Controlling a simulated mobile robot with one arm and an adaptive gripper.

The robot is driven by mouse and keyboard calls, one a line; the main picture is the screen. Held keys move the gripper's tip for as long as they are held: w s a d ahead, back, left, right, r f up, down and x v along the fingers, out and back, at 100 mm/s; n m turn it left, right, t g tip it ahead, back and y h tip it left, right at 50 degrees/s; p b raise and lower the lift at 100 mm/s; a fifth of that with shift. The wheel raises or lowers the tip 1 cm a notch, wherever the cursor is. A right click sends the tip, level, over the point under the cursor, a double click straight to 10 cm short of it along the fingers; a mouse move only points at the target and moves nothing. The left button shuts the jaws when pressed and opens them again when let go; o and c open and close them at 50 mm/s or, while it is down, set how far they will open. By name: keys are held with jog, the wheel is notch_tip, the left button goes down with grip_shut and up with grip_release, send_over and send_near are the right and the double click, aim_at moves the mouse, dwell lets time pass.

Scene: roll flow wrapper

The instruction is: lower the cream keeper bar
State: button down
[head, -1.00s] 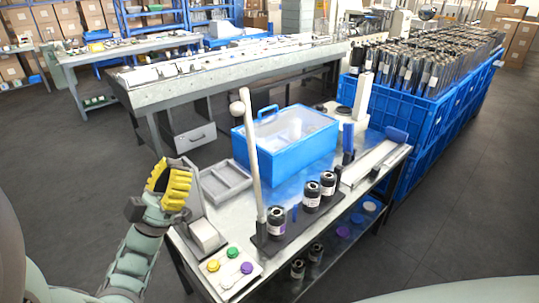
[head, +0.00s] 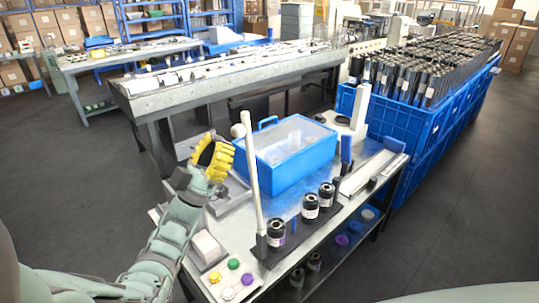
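The cream keeper bar (head: 252,178) stands nearly upright at the front of the bench, leaning slightly left, with a round knob (head: 238,131) at its top. Its foot is beside a dark strip (head: 295,238) holding three dark labelled rolls, the nearest being a roll (head: 276,233) with a purple band. My gripper (head: 222,160), with yellow ribbed fingers, is just left of the bar's upper part, a little below the knob. It appears close to the bar, but I cannot tell whether it touches. The finger gap is not clear from this angle.
A blue case (head: 290,168) with a clear lid stands behind the bar. A grey tray (head: 232,197) lies under my gripper. Coloured buttons (head: 233,264) sit at the near left corner. Blue crates (head: 400,125) full of dark rolls stand at the right.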

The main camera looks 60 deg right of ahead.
jog(key=shift+s+d+g, duration=0.3)
jog(key=shift+d, duration=0.5)
jog(key=shift+r, duration=0.1)
